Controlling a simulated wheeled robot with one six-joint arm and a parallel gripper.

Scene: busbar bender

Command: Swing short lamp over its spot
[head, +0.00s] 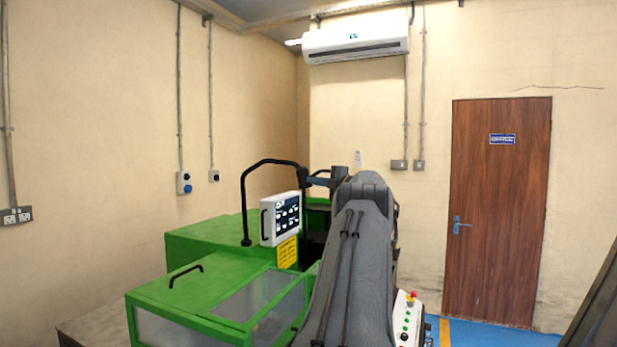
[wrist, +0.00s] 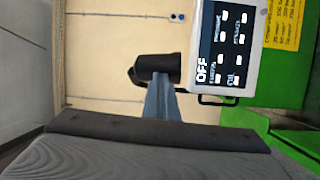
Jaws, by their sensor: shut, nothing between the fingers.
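A short black cylinder (wrist: 157,64), which looks like the short lamp's head, shows in the wrist view beside the control screen. A thin black loop shows at its left end. My gripper (wrist: 159,79) is shut and empty, its grey-blue fingers pointing at the cylinder. The fingertips overlap the cylinder in this view, and I cannot tell whether they touch it. In the head view a dark jointed piece (head: 322,182) shows just left of my grey arm; I cannot tell whether it is the lamp. My arm hides the gripper there. The lamp's spot cannot be made out.
The green machine (head: 205,290) fills the centre left. Its control screen (head: 281,218), reading OFF in the wrist view (wrist: 228,45), stands close to the cylinder. A black bent tube (head: 246,200) rises beside the screen. A button panel (head: 407,320) is right of my arm.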

